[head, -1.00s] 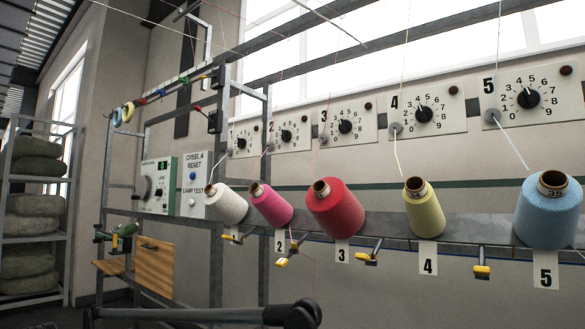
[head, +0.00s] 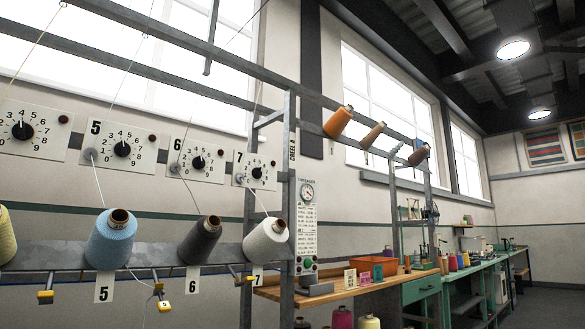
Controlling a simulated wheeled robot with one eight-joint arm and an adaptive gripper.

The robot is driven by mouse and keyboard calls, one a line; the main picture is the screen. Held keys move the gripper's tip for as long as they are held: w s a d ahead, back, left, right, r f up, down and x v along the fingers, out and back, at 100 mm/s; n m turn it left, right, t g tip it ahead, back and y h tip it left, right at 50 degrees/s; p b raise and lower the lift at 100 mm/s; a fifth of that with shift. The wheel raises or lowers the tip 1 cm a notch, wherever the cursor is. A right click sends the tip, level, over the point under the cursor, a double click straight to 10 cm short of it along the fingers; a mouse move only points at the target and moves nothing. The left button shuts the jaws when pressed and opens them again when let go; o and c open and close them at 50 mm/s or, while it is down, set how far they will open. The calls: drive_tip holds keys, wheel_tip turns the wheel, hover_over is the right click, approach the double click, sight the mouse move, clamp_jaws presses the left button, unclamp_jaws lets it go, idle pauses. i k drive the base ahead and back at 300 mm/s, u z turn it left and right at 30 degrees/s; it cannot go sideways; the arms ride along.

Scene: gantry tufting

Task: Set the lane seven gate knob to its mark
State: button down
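The lane seven plate (head: 242,179) is the rightmost white dial plate on the creel rail in the head view, marked 7. Its black knob (head: 257,173) sits at the middle of a ring of numbers, too small here to read its setting. A small dark red dot is at the plate's upper right. The white yarn cone (head: 266,243) of lane seven stands tilted below it, above the tag 7 (head: 258,277). A thread runs from the plate down to the cone. My gripper is not in view.
Lane five (head: 122,149) and lane six (head: 198,162) knobs are to the left, above blue and dark grey cones. A metal post (head: 291,160) and a gauge panel (head: 306,215) stand right of lane seven. A wooden bench (head: 345,290) with small coloured cards extends rightward.

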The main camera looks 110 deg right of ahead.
sight(257, 172)
drive_tip(key=z, duration=4.15)
